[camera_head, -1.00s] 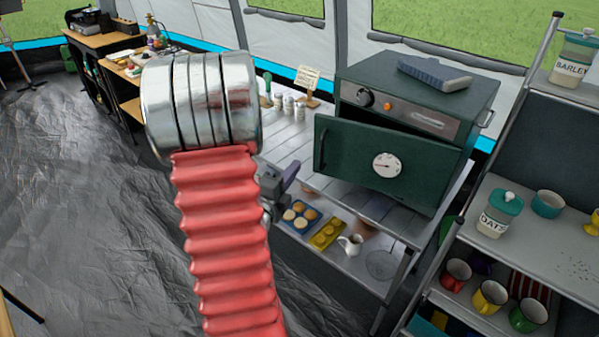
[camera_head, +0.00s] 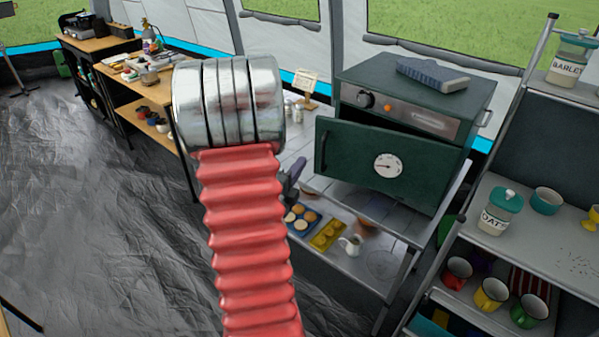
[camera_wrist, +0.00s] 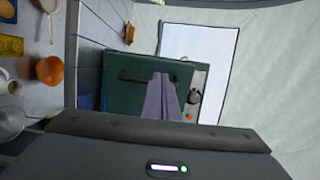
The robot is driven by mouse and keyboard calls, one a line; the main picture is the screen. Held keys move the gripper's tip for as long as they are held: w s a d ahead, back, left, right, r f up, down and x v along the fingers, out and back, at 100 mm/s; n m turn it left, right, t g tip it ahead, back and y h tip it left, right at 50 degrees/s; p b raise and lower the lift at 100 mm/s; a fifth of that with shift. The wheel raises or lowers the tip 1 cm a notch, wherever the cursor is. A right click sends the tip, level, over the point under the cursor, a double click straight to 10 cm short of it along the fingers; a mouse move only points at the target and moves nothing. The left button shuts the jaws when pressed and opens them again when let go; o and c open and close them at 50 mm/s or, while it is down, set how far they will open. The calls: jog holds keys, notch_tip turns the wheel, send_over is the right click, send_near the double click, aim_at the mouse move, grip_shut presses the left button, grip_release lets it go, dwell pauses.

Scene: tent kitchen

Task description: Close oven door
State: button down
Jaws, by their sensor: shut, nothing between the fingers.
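The dark green oven (camera_head: 480,100) stands on a grey slatted table at the right in the head view. Its door (camera_head: 350,165) is partly open, with a round white dial on its face and its left edge standing out from the body. The dark handle (camera_head: 323,150) runs along that left edge. In the wrist view the door (camera_wrist: 115,97) and handle (camera_wrist: 130,76) show turned sideways. My gripper (camera_wrist: 162,78) is shut and empty; its purple-grey fingers overlap the door near the handle. I cannot tell if they touch. In the head view my red arm hides most of it.
The lower shelf holds a blue muffin tin (camera_head: 300,217), a yellow tin (camera_head: 327,235) and a white jug (camera_head: 350,244). A shelf unit (camera_head: 535,240) with mugs and jars stands close at the right. A blue-grey item (camera_head: 432,75) lies on the oven. The floor at left is clear.

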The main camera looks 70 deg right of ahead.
aim_at(315, 142)
jog(key=d, duration=0.6)
jog(key=s+d, duration=0.1)
jog(key=d, duration=0.2)
jog(key=shift+d, duration=0.3)
